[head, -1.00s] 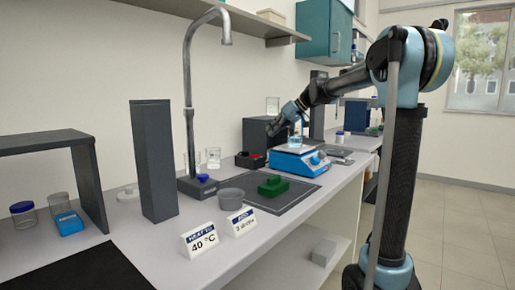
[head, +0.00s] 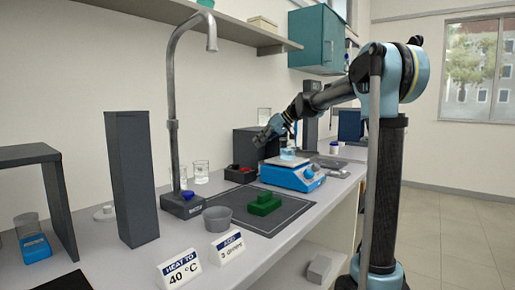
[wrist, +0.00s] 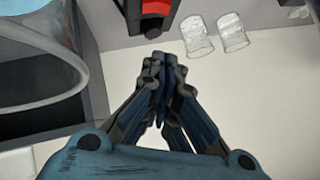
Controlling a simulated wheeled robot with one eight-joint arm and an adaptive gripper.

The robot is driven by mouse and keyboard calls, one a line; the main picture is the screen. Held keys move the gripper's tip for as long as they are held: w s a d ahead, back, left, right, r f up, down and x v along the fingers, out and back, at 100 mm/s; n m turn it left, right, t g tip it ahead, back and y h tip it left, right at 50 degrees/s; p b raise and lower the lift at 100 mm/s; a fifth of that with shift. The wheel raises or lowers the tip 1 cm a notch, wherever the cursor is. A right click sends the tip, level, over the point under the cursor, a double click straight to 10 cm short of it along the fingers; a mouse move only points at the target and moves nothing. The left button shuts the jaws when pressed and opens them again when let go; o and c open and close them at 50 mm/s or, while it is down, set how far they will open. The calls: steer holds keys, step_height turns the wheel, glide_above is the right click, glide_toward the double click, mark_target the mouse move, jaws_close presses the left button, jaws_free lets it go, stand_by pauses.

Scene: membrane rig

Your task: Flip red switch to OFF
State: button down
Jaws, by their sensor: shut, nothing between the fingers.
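The red switch (head: 234,166) sits on a small black box (head: 240,175) at the back of the bench, left of the blue hotplate. In the wrist view the red switch (wrist: 156,7) shows at the top edge, partly cut off, on its black housing (wrist: 155,27). My gripper (head: 259,142) is above and to the right of the switch box in the head view. In the wrist view my gripper (wrist: 163,60) has its fingers together and empty, with the tips just below the housing in the picture. I cannot tell whether they touch it. The switch's position is unclear.
The blue hotplate (head: 290,178) carries a beaker (head: 288,158) close to my gripper. Two glass beakers (wrist: 216,35) stand beside the switch box. A grey stand (head: 183,205), a grey bowl (head: 218,219) and a green block (head: 264,203) are nearer the front.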

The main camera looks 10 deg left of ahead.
glide_above(245, 169)
steer(key=w, duration=0.3)
steer(key=f, duration=0.5)
steer(key=shift+s+d, duration=0.1)
steer(key=shift+d, duration=0.25)
steer(key=f, duration=0.2)
steer(key=s, duration=0.1)
steer(key=shift+a+f, duration=0.4)
steer(key=shift+s+a+f, duration=0.1)
steer(key=shift+s+f, duration=0.1)
steer(key=shift+f, duration=0.25)
steer(key=shift+s+a+f+n+t, duration=0.2)
steer(key=shift+s+f+n+t, duration=0.1)
steer(key=shift+s+f, duration=0.05)
steer(key=shift+w+d, duration=0.1)
steer(key=shift+w, duration=0.1)
